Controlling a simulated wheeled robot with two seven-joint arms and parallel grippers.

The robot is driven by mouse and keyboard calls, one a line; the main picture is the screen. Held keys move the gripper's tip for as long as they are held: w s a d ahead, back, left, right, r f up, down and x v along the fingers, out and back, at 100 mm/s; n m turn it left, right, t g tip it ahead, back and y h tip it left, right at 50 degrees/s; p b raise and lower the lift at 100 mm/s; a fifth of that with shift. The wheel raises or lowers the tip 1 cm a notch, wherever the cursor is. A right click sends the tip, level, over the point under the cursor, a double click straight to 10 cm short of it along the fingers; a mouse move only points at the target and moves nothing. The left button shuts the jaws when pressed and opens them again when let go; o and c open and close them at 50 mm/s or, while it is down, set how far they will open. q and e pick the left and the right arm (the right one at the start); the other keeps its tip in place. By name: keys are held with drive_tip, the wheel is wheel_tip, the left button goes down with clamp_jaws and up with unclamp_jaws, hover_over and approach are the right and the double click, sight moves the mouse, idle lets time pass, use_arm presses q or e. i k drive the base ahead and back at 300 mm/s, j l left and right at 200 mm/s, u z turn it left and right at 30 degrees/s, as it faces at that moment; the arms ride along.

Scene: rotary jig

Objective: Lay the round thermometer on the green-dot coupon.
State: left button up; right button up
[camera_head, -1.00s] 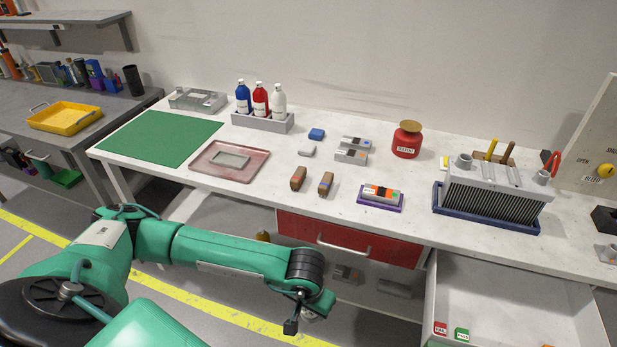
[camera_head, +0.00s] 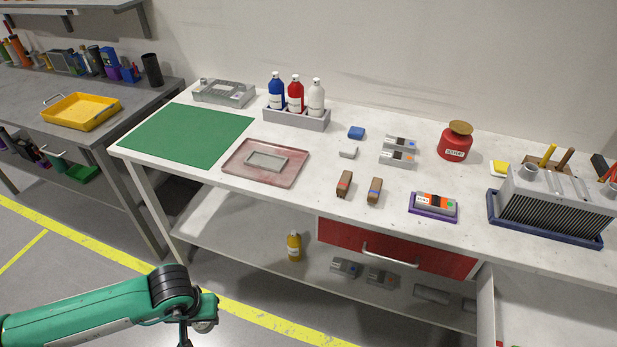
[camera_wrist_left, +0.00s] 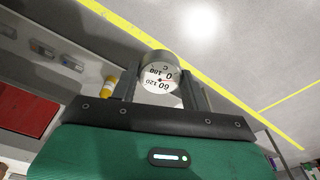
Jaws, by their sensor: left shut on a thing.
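The round thermometer (camera_wrist_left: 160,76) has a white dial with numbers and a metal rim. In the left wrist view it sits between the fingers of my left gripper (camera_wrist_left: 163,84), which is shut on it, dial toward the camera. In the head view my left arm (camera_head: 110,308) is low at the left, in front of the bench; its gripper is cut off by the bottom edge. A grey coupon (camera_head: 434,203) with an orange-red patch and a green dot lies in a purple tray (camera_head: 425,216) on the bench, far to the right of the arm. My right gripper is not in view.
Two brown blocks (camera_head: 344,184), grey blocks (camera_head: 398,158), a red canister (camera_head: 455,144) and a finned block (camera_head: 556,205) stand near the coupon. A pink tray (camera_head: 237,173) and green mat (camera_head: 160,127) lie left. An open drawer (camera_head: 485,305) juts out at the right.

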sight(436, 202)
drive_tip(key=i+j+z, duration=0.25)
drive_tip(key=j, duration=0.2)
drive_tip(key=i+j+z, duration=0.1)
drive_tip(key=z, duration=0.3)
drive_tip(key=j+z, duration=0.2)
drive_tip(key=z, duration=0.15)
drive_tip(key=i+j+z, duration=0.1)
drive_tip(key=z, duration=0.3)
drive_tip(key=j+z, duration=0.25)
drive_tip(key=z, duration=0.15)
